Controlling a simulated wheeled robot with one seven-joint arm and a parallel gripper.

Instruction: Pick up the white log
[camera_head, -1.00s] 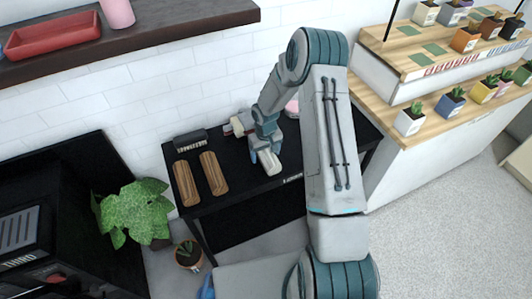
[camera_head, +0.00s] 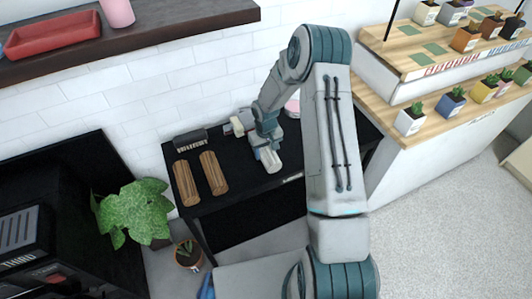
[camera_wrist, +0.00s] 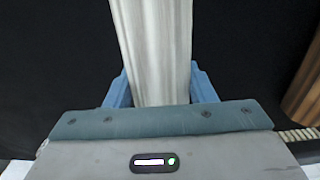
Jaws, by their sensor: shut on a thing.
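The white log (camera_head: 270,160) is a pale, short cylinder over the black table, at my gripper in the head view. In the wrist view the white log (camera_wrist: 153,50) runs upward from between the two blue fingers. My gripper (camera_wrist: 153,92) is shut on it, with one finger at each side. In the head view my gripper (camera_head: 262,153) points down at the table. I cannot tell whether the log touches the table top or is raised a little.
Two brown logs (camera_head: 213,173) (camera_head: 186,183) lie to the left on the black table (camera_head: 238,185). A dark brush (camera_head: 190,140) is behind them. A leafy plant (camera_head: 133,212) stands left of the table. A wooden shelf with potted plants (camera_head: 410,122) is at right.

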